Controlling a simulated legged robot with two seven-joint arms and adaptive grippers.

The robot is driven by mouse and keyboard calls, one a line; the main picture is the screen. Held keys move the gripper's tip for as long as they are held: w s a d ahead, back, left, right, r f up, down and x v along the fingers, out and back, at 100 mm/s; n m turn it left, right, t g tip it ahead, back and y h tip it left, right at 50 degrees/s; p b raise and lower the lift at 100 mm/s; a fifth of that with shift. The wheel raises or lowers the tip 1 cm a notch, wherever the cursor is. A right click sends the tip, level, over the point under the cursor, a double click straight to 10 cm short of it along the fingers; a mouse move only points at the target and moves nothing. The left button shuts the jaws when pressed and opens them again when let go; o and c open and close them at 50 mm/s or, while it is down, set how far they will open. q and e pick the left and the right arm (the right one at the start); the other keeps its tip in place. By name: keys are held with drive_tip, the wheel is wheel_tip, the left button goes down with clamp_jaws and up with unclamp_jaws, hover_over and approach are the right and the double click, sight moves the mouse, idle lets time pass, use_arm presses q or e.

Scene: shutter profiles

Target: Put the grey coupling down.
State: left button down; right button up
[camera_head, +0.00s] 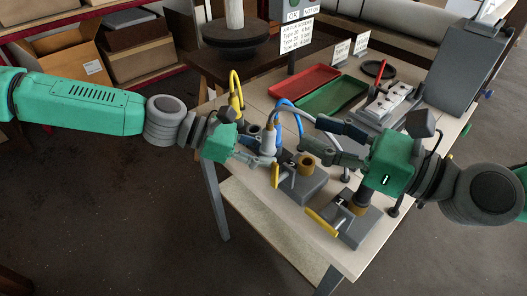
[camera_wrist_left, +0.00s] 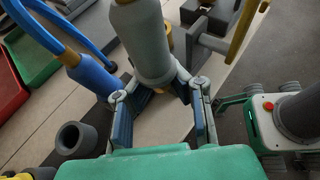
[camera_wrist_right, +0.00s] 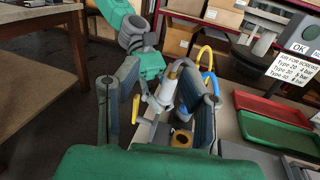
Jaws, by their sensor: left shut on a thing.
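The grey coupling (camera_wrist_left: 148,45) stands between the fingers of my left gripper (camera_wrist_left: 163,95) in the left wrist view. In the head view the coupling (camera_head: 268,142) is at the table's near left side, with my left gripper (camera_head: 258,155) shut on it. It also shows in the right wrist view (camera_wrist_right: 168,84).
A blue coupling (camera_wrist_left: 92,76) with a blue hose is close beside the grey one. A dark hollow cylinder (camera_wrist_left: 76,139) stands nearby. Clamp blocks with yellow levers (camera_head: 320,222) line the near table edge. Red (camera_head: 303,80) and green (camera_head: 334,95) trays lie behind.

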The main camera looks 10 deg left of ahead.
sight(275, 133)
use_arm(q)
drive_tip(key=shift+f, duration=0.1)
use_arm(e)
drive_tip(key=shift+o, duration=1.3)
use_arm(q)
drive_tip(key=shift+d, duration=0.1)
use_arm(e)
drive_tip(key=w+a+f+h, duration=0.1)
drive_tip(key=w+a+f, duration=0.1)
drive_tip(key=a, duration=0.1)
drive_tip(key=w+a+f+m+h, duration=0.1)
drive_tip(key=w+a+f+h, duration=0.3)
drive_tip(key=w+a+f, duration=0.1)
drive_tip(key=shift+w+a+f+m, duration=0.1)
drive_tip(key=shift+a+m, duration=0.25)
drive_tip(key=shift+m, duration=0.05)
